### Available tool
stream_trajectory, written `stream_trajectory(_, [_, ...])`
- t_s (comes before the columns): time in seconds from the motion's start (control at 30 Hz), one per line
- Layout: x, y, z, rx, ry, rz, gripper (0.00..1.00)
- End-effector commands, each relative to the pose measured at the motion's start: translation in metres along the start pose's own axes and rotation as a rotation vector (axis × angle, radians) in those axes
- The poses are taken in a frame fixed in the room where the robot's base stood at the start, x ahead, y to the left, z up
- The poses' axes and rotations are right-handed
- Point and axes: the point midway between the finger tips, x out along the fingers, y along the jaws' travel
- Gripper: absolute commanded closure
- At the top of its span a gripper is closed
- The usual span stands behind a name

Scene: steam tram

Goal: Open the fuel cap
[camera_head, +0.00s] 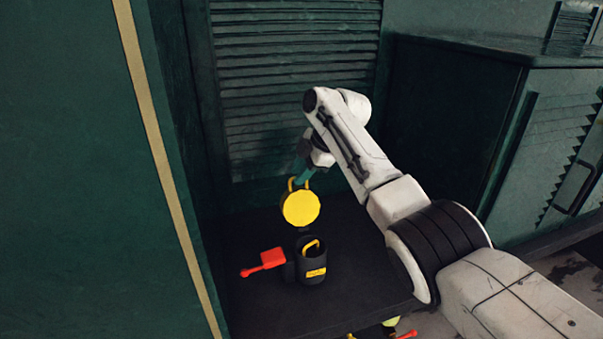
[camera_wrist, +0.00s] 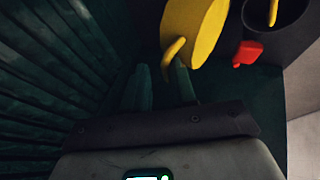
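The yellow round fuel cap (camera_head: 301,208) stands tilted up with its broad face toward the head camera, just above and behind a black cylindrical filler (camera_head: 313,266). The filler has a yellow label on its side and a yellow loop inside its open mouth. The cap's yellow handle sits at its upper edge. My gripper (camera_head: 300,176) is at that handle, behind the cap. In the wrist view the cap (camera_wrist: 196,28) is above my gripper (camera_wrist: 162,72), with a small gap between the teal fingers. The handle lies by the right fingertip; whether it is gripped is unclear.
A red lever (camera_head: 265,260) juts left from beside the filler. Both stand on a dark shelf (camera_head: 350,290). A louvred green wall (camera_head: 290,85) is close behind my gripper. A green cabinet (camera_head: 470,130) stands right, and a green panel (camera_head: 70,180) fills the left.

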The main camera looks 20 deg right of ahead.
Motion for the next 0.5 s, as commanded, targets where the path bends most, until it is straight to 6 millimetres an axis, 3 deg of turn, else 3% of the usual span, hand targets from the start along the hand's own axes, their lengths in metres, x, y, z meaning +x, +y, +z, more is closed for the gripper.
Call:
stream_trajectory(0.13, [0.0007,-0.0002,-0.0003,0.001,0.001,0.0,0.65])
stream_trajectory(0.5, [-0.0049,-0.0012,0.0006,0.002,0.002,-0.002,0.65])
